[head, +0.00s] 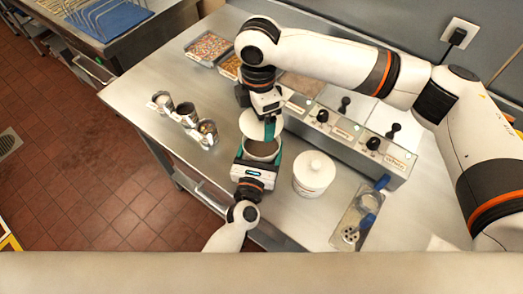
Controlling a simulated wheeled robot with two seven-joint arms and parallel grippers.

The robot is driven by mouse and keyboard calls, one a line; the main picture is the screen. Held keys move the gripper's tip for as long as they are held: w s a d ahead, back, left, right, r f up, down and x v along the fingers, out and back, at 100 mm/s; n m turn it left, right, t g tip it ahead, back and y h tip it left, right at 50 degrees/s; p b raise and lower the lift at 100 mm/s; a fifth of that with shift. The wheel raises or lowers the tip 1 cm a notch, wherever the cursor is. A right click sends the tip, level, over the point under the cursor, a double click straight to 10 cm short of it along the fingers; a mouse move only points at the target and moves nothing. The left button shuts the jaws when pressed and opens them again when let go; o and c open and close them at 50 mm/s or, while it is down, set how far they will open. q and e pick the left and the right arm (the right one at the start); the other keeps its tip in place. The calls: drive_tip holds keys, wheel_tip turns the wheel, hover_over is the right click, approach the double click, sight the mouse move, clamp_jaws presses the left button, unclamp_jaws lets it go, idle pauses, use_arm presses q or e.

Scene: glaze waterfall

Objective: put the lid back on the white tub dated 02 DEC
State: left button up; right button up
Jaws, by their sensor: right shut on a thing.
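An open white tub (261,158) with dark contents stands on the steel counter in the head view. My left gripper (259,157) comes from below, with teal fingers on both sides of this tub; I cannot see whether they press on it. My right gripper (268,128) reaches down from above and is shut on a white lid (251,124). The lid is tilted, over the far side of the open tub; I cannot tell whether it touches the rim. A second white tub (314,178) stands to the right with its knobbed lid on. No date is readable on either tub.
Several small metal cups (186,115) stand on the left of the counter (222,170). A steel dispenser box (345,140) with black knobs runs behind the tubs. A tray with blue-handled tools (357,217) lies at right. Trays of coloured bits (208,47) lie at the back.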

use_arm(q)
drive_tip(key=c, duration=0.5)
drive_tip(key=shift+o, duration=0.2)
use_arm(e)
drive_tip(key=shift+f, duration=2.5)
drive_tip(key=shift+f, duration=0.85)
drive_tip(key=shift+f, duration=0.65)
drive_tip(key=o, duration=0.7)
drive_tip(key=shift+r, duration=0.1)
